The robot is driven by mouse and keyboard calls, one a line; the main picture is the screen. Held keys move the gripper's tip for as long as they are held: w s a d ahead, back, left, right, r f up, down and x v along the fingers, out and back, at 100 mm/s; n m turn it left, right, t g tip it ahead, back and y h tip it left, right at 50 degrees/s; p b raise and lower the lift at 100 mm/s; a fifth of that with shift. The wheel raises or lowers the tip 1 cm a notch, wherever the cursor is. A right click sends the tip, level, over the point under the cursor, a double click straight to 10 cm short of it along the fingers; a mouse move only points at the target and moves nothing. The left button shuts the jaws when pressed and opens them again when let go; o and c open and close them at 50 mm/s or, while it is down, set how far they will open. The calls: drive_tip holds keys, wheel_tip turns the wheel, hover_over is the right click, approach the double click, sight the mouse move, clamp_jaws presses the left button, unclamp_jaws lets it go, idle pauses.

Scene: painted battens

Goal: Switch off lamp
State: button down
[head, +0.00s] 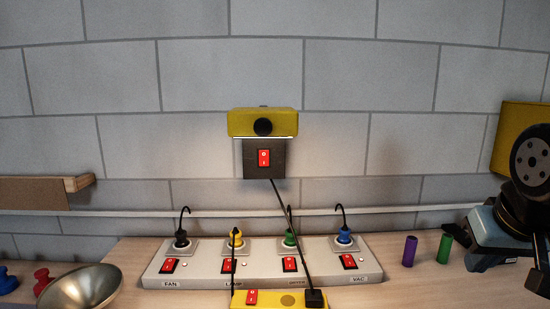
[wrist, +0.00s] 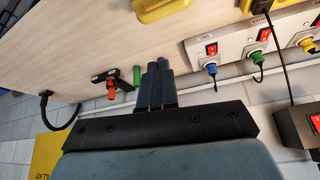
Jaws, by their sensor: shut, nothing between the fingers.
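The lamp appears to be the yellow wall fixture (head: 264,123), with a bright strip along its underside. Below it is a black box (head: 263,160) with a red rocker switch (head: 264,158). The box's cord runs to a black plug (head: 314,298) on a yellow unit (head: 278,299) with its own red switch (head: 252,297). Behind it, a power strip (head: 205,268) has several red switches; the one by the LAMP label (head: 228,265) sits by the yellow plug (head: 237,235). My gripper (wrist: 158,65) is shut and empty, right of the strip in the head view, apart from every switch.
A purple cylinder (head: 409,251) and a green cylinder (head: 445,248) stand right of the strip. A red and black tool (wrist: 110,85) lies near my fingers. A metal bowl (head: 80,290) is at the front left. A yellow box (head: 520,135) is on the right.

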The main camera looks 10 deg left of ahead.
drive_tip(key=w+a+r+n+t+h, duration=0.1)
drive_tip(key=w+a+n+t+h, duration=0.25)
drive_tip(key=w+n, duration=0.5)
drive_tip(key=w+a+r+n+t+h, duration=0.15)
drive_tip(key=w+a+n+h, duration=0.3)
drive_tip(key=n, duration=0.75)
drive_tip(key=a+r+n+t+y, duration=0.1)
drive_tip(key=a+n+t+y, duration=0.3)
drive_tip(key=a+n, duration=0.5)
drive_tip(key=a+r+n+t+y, duration=0.1)
drive_tip(key=a+n+t+y, duration=0.3)
drive_tip(key=a, duration=1.5)
drive_tip(key=n+y, duration=0.4)
drive_tip(key=n, duration=0.1)
drive_tip(key=shift+s+a+r+y, duration=0.3)
